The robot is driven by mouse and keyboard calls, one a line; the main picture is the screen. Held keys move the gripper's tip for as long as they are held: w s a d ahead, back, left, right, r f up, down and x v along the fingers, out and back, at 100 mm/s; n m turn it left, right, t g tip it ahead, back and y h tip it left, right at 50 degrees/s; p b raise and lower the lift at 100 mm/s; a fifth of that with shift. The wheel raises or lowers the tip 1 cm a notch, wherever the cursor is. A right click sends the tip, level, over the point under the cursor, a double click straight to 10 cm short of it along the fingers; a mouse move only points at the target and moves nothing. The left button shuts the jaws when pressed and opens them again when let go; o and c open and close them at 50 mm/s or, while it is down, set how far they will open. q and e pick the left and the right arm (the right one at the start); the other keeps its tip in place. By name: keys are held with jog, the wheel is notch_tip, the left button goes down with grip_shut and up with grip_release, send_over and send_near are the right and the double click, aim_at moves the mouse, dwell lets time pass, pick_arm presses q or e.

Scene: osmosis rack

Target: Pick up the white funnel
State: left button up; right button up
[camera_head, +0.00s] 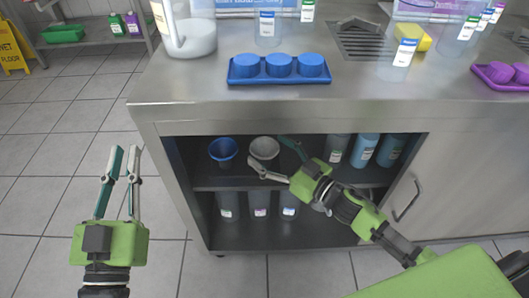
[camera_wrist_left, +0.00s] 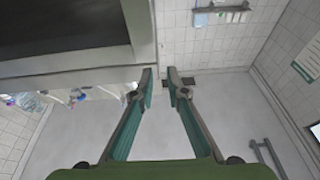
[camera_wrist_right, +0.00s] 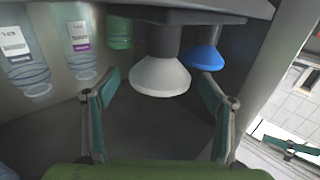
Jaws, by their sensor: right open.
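The white funnel (camera_head: 264,148) stands on the upper shelf inside the open cabinet. It also shows upside down in the right wrist view (camera_wrist_right: 160,76), between the two fingers in the picture, with gaps on both sides. My right gripper (camera_head: 267,152) is open and empty, reaching into the cabinet in front of the white funnel. Its fingers appear apart from the funnel. My left gripper (camera_head: 126,150) is open and empty over the floor, left of the cabinet. In the left wrist view, a gap shows between its fingertips (camera_wrist_left: 160,72).
A blue funnel (camera_head: 223,151) stands just left of the white one. Bottles (camera_head: 364,150) stand on the same shelf to the right. More bottles (camera_head: 260,205) stand below. The cabinet's left wall and the counter (camera_head: 180,105) above bound the opening.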

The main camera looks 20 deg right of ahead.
jog(key=shift+x, duration=1.1)
jog(key=c, duration=0.9)
pick_arm(q)
jog(key=r, duration=0.1)
jog(key=s+r+t, duration=0.1)
jog(key=shift+r+h, duration=0.3)
jog(key=shift+h, duration=0.1)
pick_arm(e)
jog(key=shift+c, duration=0.2)
pick_arm(q)
jog(key=shift+w, duration=0.1)
pick_arm(e)
jog(key=shift+r, duration=0.1)
